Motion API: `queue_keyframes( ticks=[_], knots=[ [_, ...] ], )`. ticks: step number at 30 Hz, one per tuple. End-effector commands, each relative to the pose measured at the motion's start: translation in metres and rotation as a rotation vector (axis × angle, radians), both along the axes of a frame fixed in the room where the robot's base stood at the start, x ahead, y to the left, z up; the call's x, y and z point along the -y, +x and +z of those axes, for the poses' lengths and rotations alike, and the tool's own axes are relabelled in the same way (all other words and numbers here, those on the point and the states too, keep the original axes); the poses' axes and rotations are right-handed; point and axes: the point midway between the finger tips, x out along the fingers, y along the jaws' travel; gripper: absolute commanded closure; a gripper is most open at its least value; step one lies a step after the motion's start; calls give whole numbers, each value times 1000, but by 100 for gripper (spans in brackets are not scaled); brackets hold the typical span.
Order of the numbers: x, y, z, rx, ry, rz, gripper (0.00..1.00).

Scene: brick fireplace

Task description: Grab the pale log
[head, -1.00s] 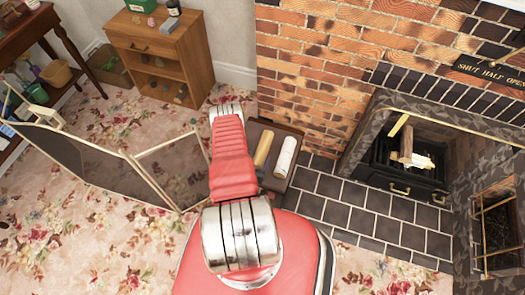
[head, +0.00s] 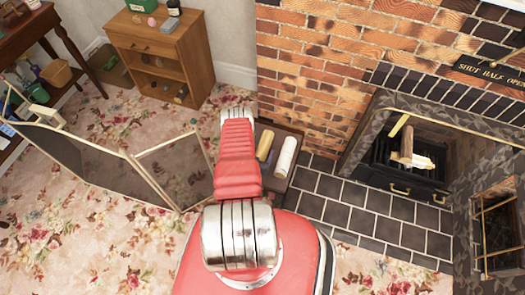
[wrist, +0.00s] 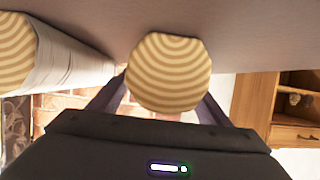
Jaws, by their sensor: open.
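Two logs lie side by side in a dark box or stand by the brick wall. The pale log (head: 285,157), with whitish bark, is on the right; the tan log (head: 264,146) is on the left, partly hidden by my arm. In the wrist view the pale log (wrist: 75,58) is at the left edge, its ringed end cut off by the frame. The tan log's ringed end (wrist: 168,72) is in the centre. My gripper (wrist: 162,98) is open, its fingers either side of the tan log; contact cannot be told. The head view hides my gripper behind my arm.
The brick wall (head: 325,60) stands just behind the logs. The fireplace, with a log in its grate (head: 407,146), is at the right. A folding mesh screen (head: 85,165) stands at the left, and a wooden cabinet (head: 155,55) behind. Dark hearth tiles (head: 370,215) are clear.

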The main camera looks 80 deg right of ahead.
Motion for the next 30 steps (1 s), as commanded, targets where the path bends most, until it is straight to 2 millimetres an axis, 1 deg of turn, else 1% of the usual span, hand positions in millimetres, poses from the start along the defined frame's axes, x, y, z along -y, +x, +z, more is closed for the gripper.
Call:
queue_keyframes(
  ticks=[17, 30],
  knots=[
    [1, 0, -1, 0, 1, 0, 30],
    [1, 0, -1, 0, 1, 0, 61]
  ],
)
